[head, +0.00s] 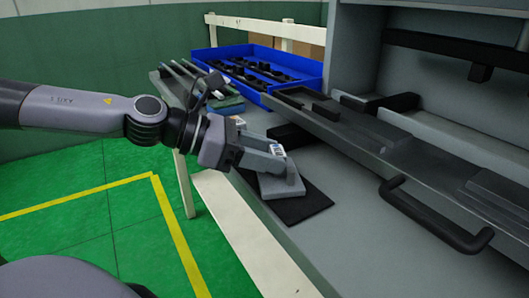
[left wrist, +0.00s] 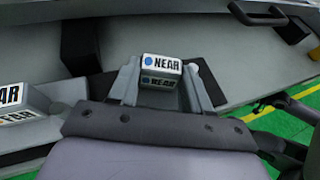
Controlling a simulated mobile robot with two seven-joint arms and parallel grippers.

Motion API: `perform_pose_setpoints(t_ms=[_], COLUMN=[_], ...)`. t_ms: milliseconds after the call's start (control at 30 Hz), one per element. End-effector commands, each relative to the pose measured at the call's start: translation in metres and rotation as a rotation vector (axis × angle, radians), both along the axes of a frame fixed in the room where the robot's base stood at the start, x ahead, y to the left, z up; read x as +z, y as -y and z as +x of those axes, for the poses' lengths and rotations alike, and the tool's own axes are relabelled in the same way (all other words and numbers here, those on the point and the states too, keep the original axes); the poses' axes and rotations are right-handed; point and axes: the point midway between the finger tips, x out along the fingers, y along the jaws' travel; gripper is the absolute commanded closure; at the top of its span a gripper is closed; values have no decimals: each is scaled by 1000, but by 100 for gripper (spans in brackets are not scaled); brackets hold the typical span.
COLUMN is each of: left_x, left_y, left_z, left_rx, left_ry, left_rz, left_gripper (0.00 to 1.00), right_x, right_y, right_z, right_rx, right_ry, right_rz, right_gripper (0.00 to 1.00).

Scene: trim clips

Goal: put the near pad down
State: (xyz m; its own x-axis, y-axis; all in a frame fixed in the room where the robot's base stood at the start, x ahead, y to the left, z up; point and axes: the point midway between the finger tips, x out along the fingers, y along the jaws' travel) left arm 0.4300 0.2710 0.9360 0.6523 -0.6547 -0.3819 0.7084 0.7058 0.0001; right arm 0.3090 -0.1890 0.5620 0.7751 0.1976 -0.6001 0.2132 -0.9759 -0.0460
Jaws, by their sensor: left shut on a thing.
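The near pad is a grey block (head: 281,186) with a white NEAR label, which faces the left wrist camera (left wrist: 160,68). My left gripper (head: 279,162) is shut on it, one finger on each side of the label in the left wrist view. The pad is over a black mat (head: 312,207) on the grey bench top. The fingers hide part of the pad, and I cannot tell whether its underside touches the mat.
A blue tray (head: 309,86) of black parts is at the back. A long dark rail (head: 400,148) and a black handle (head: 436,217) lie to the right. Bare bench is in front right.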

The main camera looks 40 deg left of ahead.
Motion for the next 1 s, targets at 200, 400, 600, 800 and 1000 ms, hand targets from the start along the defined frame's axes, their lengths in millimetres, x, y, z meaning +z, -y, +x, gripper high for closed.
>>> perform_pose_setpoints(t_ms=[200,400,600,800,1000], left_x=[-1,-1,4,9,12], left_y=[0,0,-2,-9,-15], left_z=[0,0,-1,-7,-15], left_rx=[0,0,1,1,0], left_ry=[0,0,3,4,4], left_rz=[0,0,1,3,1], left_gripper=[26,26,26,26,26], right_x=[-1,0,3,7,10], right_y=[0,0,0,1,1], right_z=[0,0,0,1,2], right_rx=[1,3,3,3,3], right_ry=[-1,1,2,3,5], right_rz=[-2,-2,-2,-3,-3], right_gripper=[57,57,57,57,57])
